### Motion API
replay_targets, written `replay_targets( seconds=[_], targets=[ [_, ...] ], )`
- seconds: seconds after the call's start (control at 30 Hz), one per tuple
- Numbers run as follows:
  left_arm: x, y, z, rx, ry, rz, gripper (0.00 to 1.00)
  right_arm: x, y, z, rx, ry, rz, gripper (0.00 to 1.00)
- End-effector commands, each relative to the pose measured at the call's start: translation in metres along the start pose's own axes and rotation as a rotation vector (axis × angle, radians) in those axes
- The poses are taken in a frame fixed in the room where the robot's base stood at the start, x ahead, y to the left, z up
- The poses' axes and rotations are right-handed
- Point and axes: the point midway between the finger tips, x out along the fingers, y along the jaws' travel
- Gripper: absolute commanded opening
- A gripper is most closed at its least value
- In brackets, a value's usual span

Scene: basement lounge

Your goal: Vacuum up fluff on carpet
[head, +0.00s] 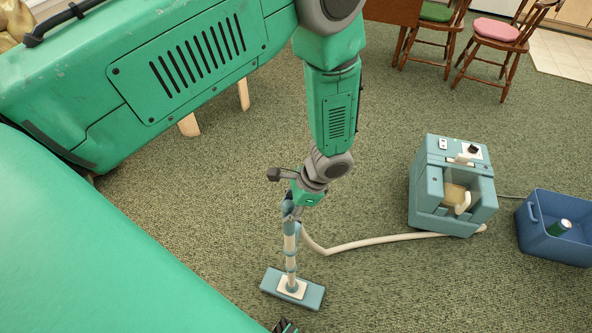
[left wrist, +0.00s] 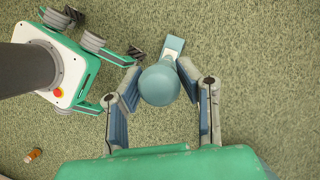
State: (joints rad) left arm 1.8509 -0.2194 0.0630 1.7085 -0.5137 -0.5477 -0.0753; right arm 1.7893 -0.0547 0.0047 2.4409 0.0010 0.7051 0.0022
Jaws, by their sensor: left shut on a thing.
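My left gripper (head: 293,207) is shut on the upper part of a blue and white vacuum wand (head: 291,240). In the left wrist view its fingers (left wrist: 158,72) sit on either side of the wand's round blue top (left wrist: 160,87). The wand stands nearly upright, with its flat blue floor head (head: 292,288) on the green carpet (head: 370,290). A pale hose (head: 370,242) runs from the wand to the boxy blue vacuum body (head: 440,180) at the right. I cannot make out any fluff on the carpet.
A blue bin (head: 535,240) holding a green can (head: 560,227) stands right of the vacuum body. Wooden chairs (head: 497,35) stand at the back right. A small orange item (left wrist: 33,155) lies on the carpet at lower left in the left wrist view. Carpet right of the floor head is clear.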

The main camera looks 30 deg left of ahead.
Motion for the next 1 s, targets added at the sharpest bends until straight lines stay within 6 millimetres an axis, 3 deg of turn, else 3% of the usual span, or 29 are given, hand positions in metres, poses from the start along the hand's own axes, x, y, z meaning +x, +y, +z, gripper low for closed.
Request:
replay_targets(
  seconds=[0.33,0.67,1.0],
  targets=[
    [0.008,0.045,0.027,0.003,-0.004,-0.001,0.00,-0.022,0.000,-0.001,0.000,0.000,0.000,0.00],
    [0.013,0.065,0.036,0.002,-0.003,-0.001,0.00,-0.027,0.000,-0.002,0.000,0.000,0.000,0.00],
    [-0.011,0.063,0.047,0.000,-0.002,-0.001,0.00,-0.050,0.000,-0.003,0.000,0.000,0.000,0.00]
  ],
)
